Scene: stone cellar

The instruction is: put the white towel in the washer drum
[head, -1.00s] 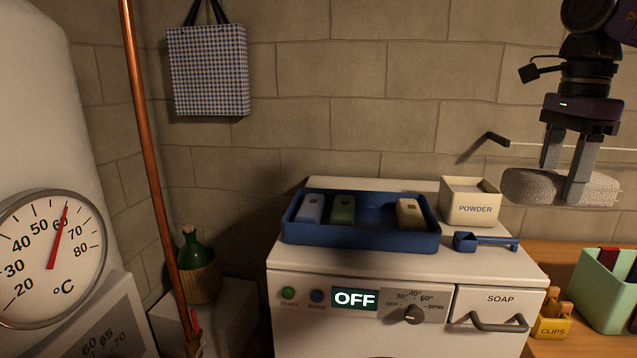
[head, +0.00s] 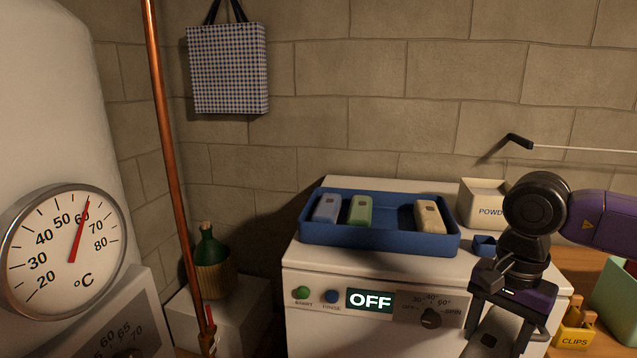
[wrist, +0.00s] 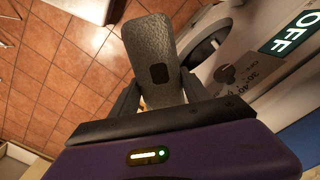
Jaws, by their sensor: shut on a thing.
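My gripper (head: 494,322) is low in front of the washer's (head: 318,290) right part and points down. In the wrist view the towel (wrist: 158,55) sits between the two fingers, clear of the floor. The round door opening with its dark ring (wrist: 204,48) shows just right of the towel there, partly hidden. The drum's inside is not clearly visible. The display reads OFF.
On the washer top stand a blue tray (head: 380,238) with blue, green and beige pieces and a powder box (head: 480,203). A yellow clips box (head: 574,335) and a green bin (head: 617,300) are at right. A copper pipe (head: 168,150) and a boiler gauge (head: 66,250) are at left.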

